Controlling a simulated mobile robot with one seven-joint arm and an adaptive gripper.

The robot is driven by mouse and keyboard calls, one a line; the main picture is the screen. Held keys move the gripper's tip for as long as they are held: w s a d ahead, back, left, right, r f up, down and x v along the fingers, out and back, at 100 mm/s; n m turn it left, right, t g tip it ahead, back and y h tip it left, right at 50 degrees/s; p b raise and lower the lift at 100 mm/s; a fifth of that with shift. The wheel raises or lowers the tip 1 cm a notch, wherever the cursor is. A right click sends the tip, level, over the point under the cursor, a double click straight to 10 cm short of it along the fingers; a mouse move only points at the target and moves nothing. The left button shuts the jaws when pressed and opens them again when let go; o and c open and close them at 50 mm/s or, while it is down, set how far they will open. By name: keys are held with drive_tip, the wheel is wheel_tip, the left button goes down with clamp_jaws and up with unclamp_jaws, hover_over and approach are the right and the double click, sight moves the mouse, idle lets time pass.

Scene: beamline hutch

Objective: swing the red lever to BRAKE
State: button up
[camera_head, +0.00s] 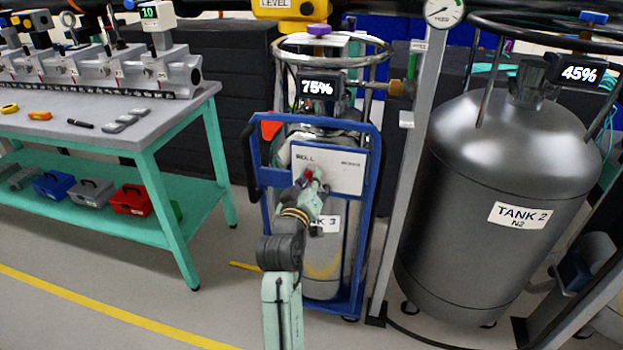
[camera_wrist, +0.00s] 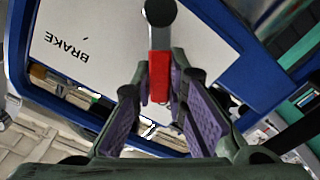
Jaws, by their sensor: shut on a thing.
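The red lever (camera_wrist: 159,76) hangs from a dark round pivot on a white panel, in the middle of the wrist view. My gripper (camera_wrist: 158,88) has its two purple-padded fingers on either side of the lever and is shut on it. In the head view my gripper (camera_head: 313,184) is at the front of the panel (camera_head: 343,172), and only a bit of red shows there. The word BRAKE (camera_wrist: 69,47) appears upside down at the panel's left in the wrist view.
The panel is on a blue cart (camera_head: 368,215) carrying the Tank 3 cylinder (camera_head: 322,265). A grey post (camera_head: 405,170) and Tank 2 (camera_head: 500,160) stand to the right. A workbench (camera_head: 150,130) stands at the left. The floor between bench and cart is mostly clear.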

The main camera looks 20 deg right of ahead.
sight(339, 174)
drive_tip(key=shift+s+d+m, duration=0.1)
drive_tip(key=shift+m, duration=0.2)
clamp_jaws()
drive_tip(key=m, duration=0.1)
drive_tip(key=m+b, duration=0.1)
drive_tip(key=d, duration=0.1)
drive_tip(key=shift+s+r+m, duration=0.3)
drive_tip(key=shift+m, duration=0.1)
drive_tip(key=m+b, duration=0.1)
drive_tip(key=s+d+m, duration=0.1)
drive_tip(key=m, duration=0.1)
drive_tip(key=shift+d+r+m+b, duration=0.1)
drive_tip(key=shift+d+m+b, duration=0.1)
drive_tip(key=shift+m+b, duration=0.15)
drive_tip(key=m+b, duration=0.1)
drive_tip(key=s+d+m, duration=0.1)
drive_tip(key=m, duration=0.1)
drive_tip(key=shift+d+b, duration=0.15)
drive_tip(key=shift+b, duration=0.2)
drive_tip(key=shift+s+d+f+m+b, duration=0.2)
drive_tip(key=shift+d+m+b, duration=0.15)
drive_tip(key=shift+m, duration=0.55)
drive_tip(key=shift+s+d+f+m+b, duration=0.15)
drive_tip(key=shift+d+f+m+b, duration=0.2)
drive_tip(key=shift+m, duration=0.5)
drive_tip(key=shift+a+r, duration=0.1)
drive_tip(key=shift+r, duration=0.05)
drive_tip(key=o, duration=0.8)
unclamp_jaws()
